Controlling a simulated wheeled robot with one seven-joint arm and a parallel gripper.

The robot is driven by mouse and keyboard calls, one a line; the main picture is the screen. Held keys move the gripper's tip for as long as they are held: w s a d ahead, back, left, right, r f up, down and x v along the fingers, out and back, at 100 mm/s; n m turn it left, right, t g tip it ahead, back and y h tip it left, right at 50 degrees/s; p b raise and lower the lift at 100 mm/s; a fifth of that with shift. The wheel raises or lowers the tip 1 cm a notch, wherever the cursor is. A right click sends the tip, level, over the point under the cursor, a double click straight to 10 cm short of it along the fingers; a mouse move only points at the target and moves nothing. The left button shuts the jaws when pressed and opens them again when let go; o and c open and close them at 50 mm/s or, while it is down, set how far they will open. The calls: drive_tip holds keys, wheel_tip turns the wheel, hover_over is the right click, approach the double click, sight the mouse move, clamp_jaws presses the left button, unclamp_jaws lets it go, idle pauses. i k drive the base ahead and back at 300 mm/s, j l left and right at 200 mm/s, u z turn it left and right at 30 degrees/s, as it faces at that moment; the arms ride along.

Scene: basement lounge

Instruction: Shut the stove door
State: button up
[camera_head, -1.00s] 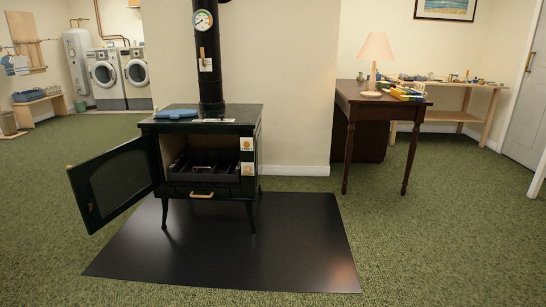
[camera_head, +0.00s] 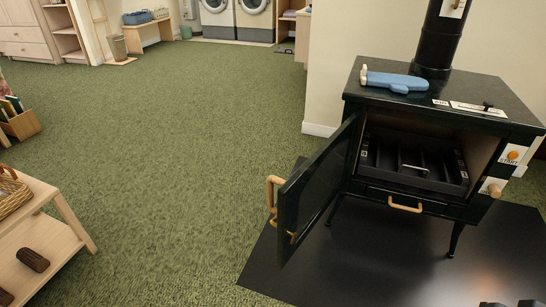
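The black stove (camera_head: 400,215) stands at the right of the head view. Its door (camera_head: 318,190) is hinged on the left side of the opening and stands wide open, swung out towards me. A tan wooden handle (camera_head: 272,194) is on the door's outer face. The firebox (camera_head: 415,160) is open to view, with a dark grate or tray and a metal handle inside. Small dark shapes at the bottom right edge may be the tips of my gripper (camera_head: 511,303). They are cut off, apart from the door, and their opening cannot be told.
A black floor plate (camera_head: 400,265) lies under the stove. A blue mitt (camera_head: 395,81) lies on the stove top. A low wooden shelf (camera_head: 45,235) with a basket (camera_head: 12,192) stands at the left. Green carpet (camera_head: 190,150) between shelf and door is clear.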

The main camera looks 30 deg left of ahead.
sight(303, 199)
drive_tip(key=k+j, duration=0.1)
drive_tip(key=j, duration=0.25)
drive_tip(key=k+j, duration=0.1)
drive_tip(key=j, duration=0.3)
drive_tip(key=k+j, duration=0.15)
drive_tip(key=j, duration=0.2)
drive_tip(key=k+j, duration=0.1)
drive_tip(key=j, duration=0.3)
drive_tip(key=k+j, duration=0.1)
drive_tip(key=j, duration=0.25)
drive_tip(key=k+j, duration=0.1)
drive_tip(key=j, duration=0.3)
drive_tip(key=i+j+u, duration=0.15)
drive_tip(key=u, duration=0.3)
drive_tip(key=i+u, duration=0.25)
drive_tip(key=u, duration=0.2)
